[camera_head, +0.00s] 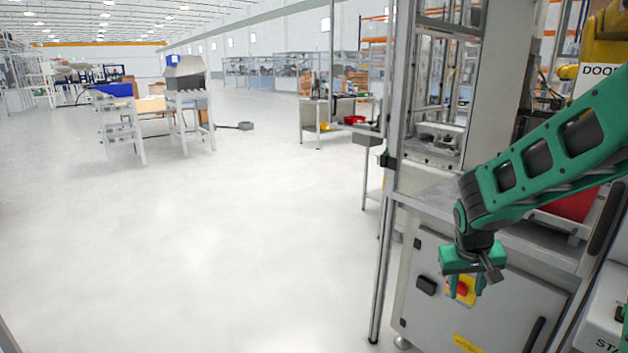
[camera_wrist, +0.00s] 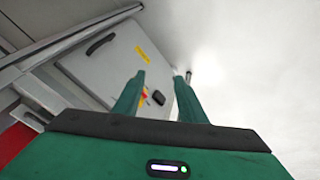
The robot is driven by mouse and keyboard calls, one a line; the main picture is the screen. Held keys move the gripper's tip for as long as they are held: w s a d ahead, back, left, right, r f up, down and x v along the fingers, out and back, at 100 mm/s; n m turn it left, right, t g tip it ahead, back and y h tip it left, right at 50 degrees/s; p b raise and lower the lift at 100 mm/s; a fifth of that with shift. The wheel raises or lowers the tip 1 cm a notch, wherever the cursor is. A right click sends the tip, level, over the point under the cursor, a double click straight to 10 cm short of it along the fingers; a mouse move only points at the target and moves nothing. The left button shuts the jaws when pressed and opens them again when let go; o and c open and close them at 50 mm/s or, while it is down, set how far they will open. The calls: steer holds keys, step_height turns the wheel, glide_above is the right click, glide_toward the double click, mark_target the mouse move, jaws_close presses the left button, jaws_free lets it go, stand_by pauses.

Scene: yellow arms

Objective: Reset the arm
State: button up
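My green arm reaches in from the right in the head view. My gripper (camera_head: 464,288) points down in front of the grey cabinet door of a machine. In the wrist view the two green fingers of my gripper (camera_wrist: 160,95) stand apart with nothing between them, so it is open and empty. Beyond the fingers the wrist view shows the cabinet door (camera_wrist: 110,62) with a dark handle and a yellow label. A red and yellow switch (camera_head: 461,290) on the cabinet lies behind the gripper and is partly hidden by it.
The machine frame with its metal post (camera_head: 383,250) stands close on the right. A red bin (camera_head: 572,204) sits behind my arm. A grey workbench (camera_head: 318,116) stands farther back, and white racks (camera_head: 122,128) stand at the left. The pale floor (camera_head: 200,240) at left and centre is clear.

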steer(key=s+a+r+n+t+y, duration=0.1)
steer(key=s+a+r+y, duration=0.1)
steer(key=s+a+r, duration=0.35)
steer(key=s+a+r+n+t+y, duration=0.1)
steer(key=s+a+r, duration=0.15)
steer(key=s, duration=0.65)
steer(key=s+d+f+m+g, duration=0.1)
steer(key=s+d+m+g, duration=0.4)
steer(key=s+d, duration=0.7)
steer(key=s+m, duration=0.1)
steer(key=s, duration=0.3)
steer(key=shift+s+m, duration=0.2)
steer(key=shift+m, duration=0.2)
steer(key=shift+d, duration=0.1)
steer(key=shift+c, duration=0.9)
